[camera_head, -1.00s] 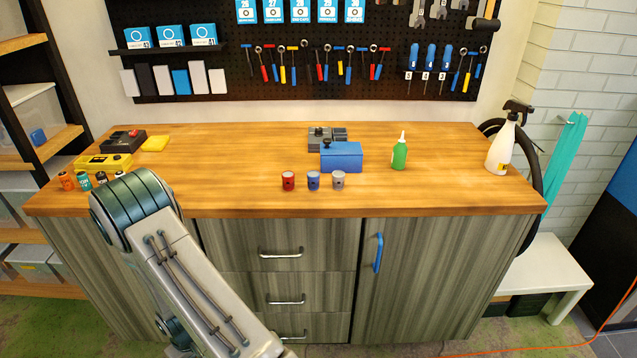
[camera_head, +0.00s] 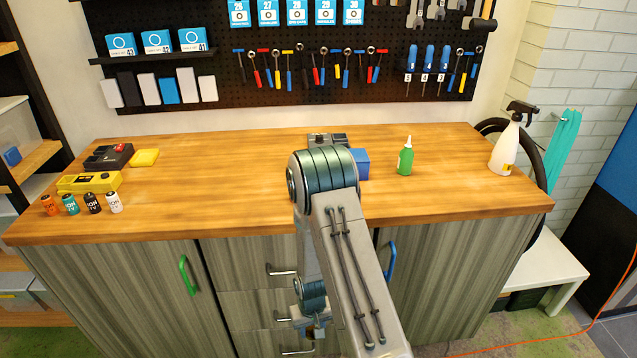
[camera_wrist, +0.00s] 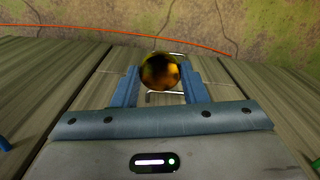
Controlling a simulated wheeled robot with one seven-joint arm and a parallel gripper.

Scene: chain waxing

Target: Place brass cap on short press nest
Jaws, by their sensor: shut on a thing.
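In the wrist view, a shiny round brass cap (camera_wrist: 160,71) sits between the two blue fingers of my gripper (camera_wrist: 162,86). My gripper is shut on it. The cap is held in the air in front of the cabinet fronts, with the floor beyond. In the head view my arm stands in front of the middle of the bench, and its lower end hangs before the drawers, below the worktop. I cannot make out the short press nest. A dark grey device (camera_head: 327,138) and a blue block (camera_head: 363,164) at the back middle are partly hidden by my arm.
The wooden worktop (camera_head: 230,170) is clear left of my arm. A green bottle (camera_head: 405,158) and a white spray bottle (camera_head: 505,143) stand to the right. A yellow device (camera_head: 90,183), a dark device (camera_head: 108,157) and several small cans (camera_head: 92,203) are at the left.

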